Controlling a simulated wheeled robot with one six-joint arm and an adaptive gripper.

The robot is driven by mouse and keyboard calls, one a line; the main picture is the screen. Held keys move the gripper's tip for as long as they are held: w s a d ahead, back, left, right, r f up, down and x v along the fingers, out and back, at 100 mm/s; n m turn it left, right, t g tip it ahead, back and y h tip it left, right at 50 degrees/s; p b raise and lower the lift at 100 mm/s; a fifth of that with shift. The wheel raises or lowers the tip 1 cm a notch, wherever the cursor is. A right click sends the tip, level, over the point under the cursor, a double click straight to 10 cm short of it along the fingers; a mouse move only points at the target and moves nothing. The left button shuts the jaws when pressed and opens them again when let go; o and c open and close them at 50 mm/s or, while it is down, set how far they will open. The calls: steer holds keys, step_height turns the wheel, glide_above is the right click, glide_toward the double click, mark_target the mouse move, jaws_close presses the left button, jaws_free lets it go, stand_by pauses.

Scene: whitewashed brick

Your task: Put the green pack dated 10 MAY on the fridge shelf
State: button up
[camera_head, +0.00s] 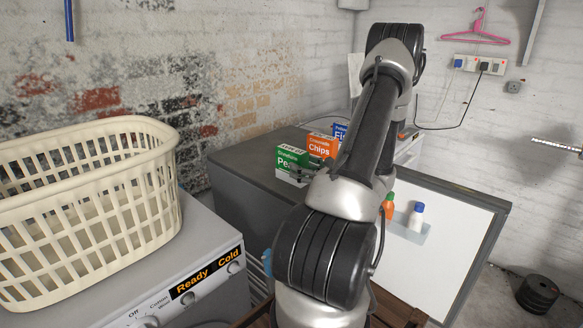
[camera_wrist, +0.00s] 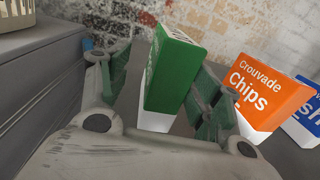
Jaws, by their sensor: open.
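The green pack (camera_head: 293,165), printed "Pe…", stands upright on the grey top of the fridge (camera_head: 240,168); its date is too small to read. In the wrist view the green pack (camera_wrist: 172,72) stands between the two fingers of my gripper (camera_wrist: 163,88). My gripper is open. The right finger overlaps the pack's edge in the picture, and I cannot tell if it touches. The fridge shelf is hidden.
An orange Chips pack (camera_head: 322,147) and a blue pack (camera_head: 339,131) stand close to the right of the green one. A cream laundry basket (camera_head: 85,205) sits on a washing machine (camera_head: 215,262) at left. A dark weight (camera_head: 538,293) lies on the floor at right.

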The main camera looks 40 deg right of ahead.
steer(key=w, duration=0.6)
steer(key=shift+w+d+f, duration=0.1)
steer(key=shift+w+d, duration=0.15)
steer(key=c, duration=1.4)
